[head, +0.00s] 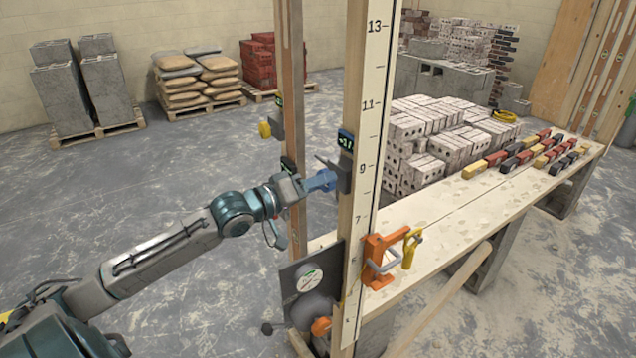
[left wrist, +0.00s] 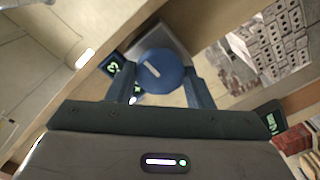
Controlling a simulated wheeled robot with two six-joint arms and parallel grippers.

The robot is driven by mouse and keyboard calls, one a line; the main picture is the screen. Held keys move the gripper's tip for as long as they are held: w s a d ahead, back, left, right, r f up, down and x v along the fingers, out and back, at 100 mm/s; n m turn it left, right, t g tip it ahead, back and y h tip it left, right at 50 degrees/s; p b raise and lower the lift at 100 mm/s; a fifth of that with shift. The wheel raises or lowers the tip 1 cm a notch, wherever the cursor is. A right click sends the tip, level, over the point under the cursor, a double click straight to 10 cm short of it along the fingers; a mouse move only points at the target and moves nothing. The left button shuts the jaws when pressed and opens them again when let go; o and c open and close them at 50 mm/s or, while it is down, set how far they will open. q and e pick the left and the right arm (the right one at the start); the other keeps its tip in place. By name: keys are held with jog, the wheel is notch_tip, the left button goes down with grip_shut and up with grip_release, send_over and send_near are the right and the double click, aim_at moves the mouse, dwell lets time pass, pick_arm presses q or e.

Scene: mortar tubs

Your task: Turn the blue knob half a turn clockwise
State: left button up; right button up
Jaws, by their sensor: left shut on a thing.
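The blue knob (left wrist: 160,72) is round, with a pale line mark on its face, in the left wrist view. In the head view the blue knob (head: 323,180) sits on a dark grey mount on the side of the numbered wooden post (head: 360,150). My left gripper (head: 312,183) reaches it from the left and is shut on the knob. In the left wrist view the two fingers of my left gripper (left wrist: 163,88) stand on either side of the knob. The mark on the knob slants from upper left to lower right there. My right gripper is not in view.
A small display (head: 345,141) is fixed above the knob. An orange clamp (head: 382,258) is on the post lower down. A wooden bench (head: 480,200) with several small coloured blocks extends right. A second post (head: 292,100) stands just behind. Open floor lies left.

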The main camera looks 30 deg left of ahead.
pick_arm(q)
jog(key=m+b, duration=0.9)
jog(key=m, duration=2.6)
jog(key=shift+w+r+m, duration=0.1)
jog(key=shift+r+m, duration=0.05)
jog(key=shift+m, duration=0.25)
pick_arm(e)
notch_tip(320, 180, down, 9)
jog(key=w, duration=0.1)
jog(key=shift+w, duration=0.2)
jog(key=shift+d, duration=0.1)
